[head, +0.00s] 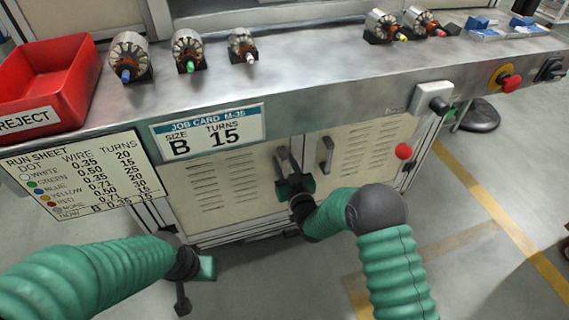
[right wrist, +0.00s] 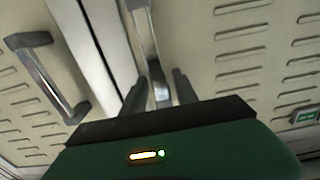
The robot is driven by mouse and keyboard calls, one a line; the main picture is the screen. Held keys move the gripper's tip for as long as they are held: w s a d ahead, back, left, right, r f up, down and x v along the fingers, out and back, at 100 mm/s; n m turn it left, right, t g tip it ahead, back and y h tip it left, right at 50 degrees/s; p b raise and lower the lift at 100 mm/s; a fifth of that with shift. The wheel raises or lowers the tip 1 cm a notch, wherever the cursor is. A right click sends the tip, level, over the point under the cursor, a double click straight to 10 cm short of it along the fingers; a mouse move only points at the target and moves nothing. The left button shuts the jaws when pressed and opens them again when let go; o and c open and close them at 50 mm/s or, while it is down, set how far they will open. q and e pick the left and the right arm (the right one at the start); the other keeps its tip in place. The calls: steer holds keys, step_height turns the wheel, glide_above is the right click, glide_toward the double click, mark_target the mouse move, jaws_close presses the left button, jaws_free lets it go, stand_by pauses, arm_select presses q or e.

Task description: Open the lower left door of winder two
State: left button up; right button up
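The lower left door (head: 222,186), a cream louvred panel under the bench, looks closed in the head view. Its upright bar handle (head: 282,160) is near its right edge. My right gripper (head: 294,178) is at this handle. In the right wrist view the two dark fingers (right wrist: 160,92) stand either side of the handle bar (right wrist: 157,75), with gaps showing, so the gripper looks open around it. My left gripper (head: 184,290) hangs low in front of the cabinet, away from the door; its finger opening is not clear.
The right door (head: 365,143) has its own handle (head: 326,154), close beside my right gripper. The bench edge (head: 330,100) overhangs the doors, with a job card (head: 210,131) and run sheet (head: 82,177). A red reject bin (head: 45,85) and several armatures sit on top. The floor in front is clear.

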jaws_close()
stand_by(1.2)
